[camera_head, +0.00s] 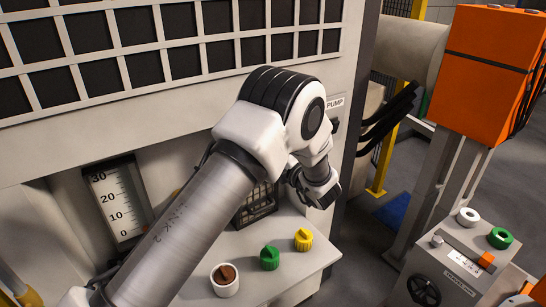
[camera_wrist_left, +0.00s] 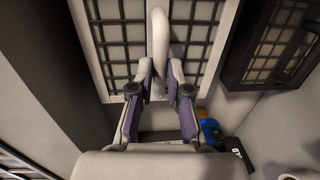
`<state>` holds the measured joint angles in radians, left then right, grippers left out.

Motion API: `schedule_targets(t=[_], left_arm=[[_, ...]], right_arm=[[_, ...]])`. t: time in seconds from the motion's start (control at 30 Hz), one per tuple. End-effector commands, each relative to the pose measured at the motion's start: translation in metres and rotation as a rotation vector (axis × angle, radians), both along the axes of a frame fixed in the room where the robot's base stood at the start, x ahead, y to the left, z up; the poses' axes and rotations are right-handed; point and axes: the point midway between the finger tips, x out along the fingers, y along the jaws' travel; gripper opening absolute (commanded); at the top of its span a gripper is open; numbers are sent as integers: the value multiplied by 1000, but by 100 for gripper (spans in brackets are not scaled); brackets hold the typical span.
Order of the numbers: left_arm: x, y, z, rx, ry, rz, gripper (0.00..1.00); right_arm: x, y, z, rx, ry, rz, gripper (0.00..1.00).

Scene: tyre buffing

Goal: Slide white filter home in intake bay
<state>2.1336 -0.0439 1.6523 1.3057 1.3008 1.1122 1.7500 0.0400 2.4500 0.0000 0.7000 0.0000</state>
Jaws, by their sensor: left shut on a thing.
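The white filter (camera_wrist_left: 107,12) fills the upper middle of the left wrist view, with a white frame, a dark mesh and a pale looped handle (camera_wrist_left: 159,25). My left gripper (camera_wrist_left: 161,70) is shut on this handle, with one finger on each side. In the head view my left gripper (camera_head: 318,188) is at the right end of the recessed shelf, and the arm hides most of the recess behind it. I cannot pick out the white filter there. How deep the filter sits in the intake bay cannot be told. My right gripper is not in view.
A dark-framed mesh panel (camera_wrist_left: 273,48) is right of the filter; a dark mesh thing (camera_head: 257,207) shows behind my arm. On the shelf (camera_head: 310,262) stand a white cup (camera_head: 225,281), a green knob (camera_head: 269,257) and a yellow knob (camera_head: 303,240). An orange box (camera_head: 490,65) stands right.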

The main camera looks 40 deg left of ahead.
Motion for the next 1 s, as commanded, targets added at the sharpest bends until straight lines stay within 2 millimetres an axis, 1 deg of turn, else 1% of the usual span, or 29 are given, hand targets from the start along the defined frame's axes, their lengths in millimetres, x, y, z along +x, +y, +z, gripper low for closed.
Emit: schedule_targets(t=[0.03, 0.53, 1.0], left_arm=[[0, 2, -2, -3, 1, 1, 0], [6, 16, -2, -3, 3, 2, 0], [6, 17, -2, -3, 3, 1, 0]], right_arm=[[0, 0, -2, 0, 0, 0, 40], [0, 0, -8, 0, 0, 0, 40], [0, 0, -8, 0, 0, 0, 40]])
